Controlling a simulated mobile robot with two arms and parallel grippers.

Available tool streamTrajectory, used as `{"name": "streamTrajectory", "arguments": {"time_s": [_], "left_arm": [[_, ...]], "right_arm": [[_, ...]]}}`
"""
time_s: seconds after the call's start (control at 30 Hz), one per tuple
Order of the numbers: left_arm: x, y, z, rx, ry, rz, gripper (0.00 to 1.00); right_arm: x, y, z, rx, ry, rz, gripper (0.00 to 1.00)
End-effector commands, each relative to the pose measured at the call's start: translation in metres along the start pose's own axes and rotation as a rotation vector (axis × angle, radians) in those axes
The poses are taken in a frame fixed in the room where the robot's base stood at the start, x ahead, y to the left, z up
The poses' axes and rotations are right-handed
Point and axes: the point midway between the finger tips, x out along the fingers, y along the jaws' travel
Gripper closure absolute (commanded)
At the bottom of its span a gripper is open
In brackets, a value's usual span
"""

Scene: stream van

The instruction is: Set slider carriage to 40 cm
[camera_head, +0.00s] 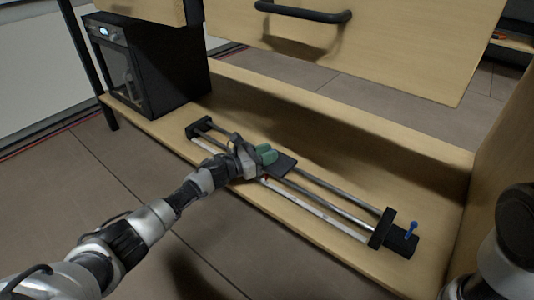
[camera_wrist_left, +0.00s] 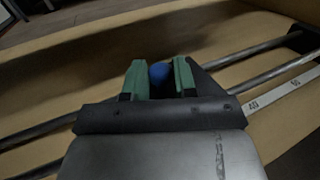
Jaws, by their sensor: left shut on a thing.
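The slider lies on the wooden shelf, with two metal rails (camera_head: 325,200) between a left end block (camera_head: 204,126) and a right end block (camera_head: 382,228). A pale scale strip (camera_head: 310,208) runs along its front edge. The dark carriage (camera_head: 282,167) sits around the middle of the rails. My left gripper (camera_head: 264,154) is over the carriage. In the left wrist view its green fingers are shut on a blue knob (camera_wrist_left: 160,73). Scale marks (camera_wrist_left: 272,95) show right of the gripper, one looking like 40; the carriage's exact reading is hidden. My right gripper is out of view.
A blue lever (camera_head: 411,229) stands on the slider's right end. A black oven-like box (camera_head: 150,65) stands on the shelf (camera_head: 240,110) at left. A wooden drawer front with a black handle (camera_head: 303,13) overhangs above. A wooden side panel (camera_head: 490,150) closes the right.

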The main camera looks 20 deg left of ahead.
Motion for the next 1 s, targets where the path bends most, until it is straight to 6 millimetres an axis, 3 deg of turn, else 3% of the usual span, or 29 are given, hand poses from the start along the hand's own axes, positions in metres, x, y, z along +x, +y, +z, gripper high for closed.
{"name": "streamTrajectory", "arguments": {"time_s": [0.17,0.4,0.53,0.93,0.97,1.0], "left_arm": [[0.004,-0.009,0.001,-0.002,0.0,-0.002,1.0],[0.026,-0.063,0.001,-0.005,0.001,-0.004,1.0],[0.035,-0.084,0.0,-0.003,0.001,-0.002,1.0],[0.038,-0.092,0.0,0.001,0.0,0.0,1.0],[0.038,-0.092,0.0,0.001,0.0,0.0,0.7],[0.038,-0.092,0.0,0.001,0.0,0.0,0.64]], "right_arm": [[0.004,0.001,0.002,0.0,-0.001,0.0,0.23],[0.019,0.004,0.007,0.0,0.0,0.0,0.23],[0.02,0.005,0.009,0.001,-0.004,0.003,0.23],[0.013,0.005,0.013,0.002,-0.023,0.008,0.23],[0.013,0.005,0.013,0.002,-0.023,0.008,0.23],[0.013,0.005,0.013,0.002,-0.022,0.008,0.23]]}}
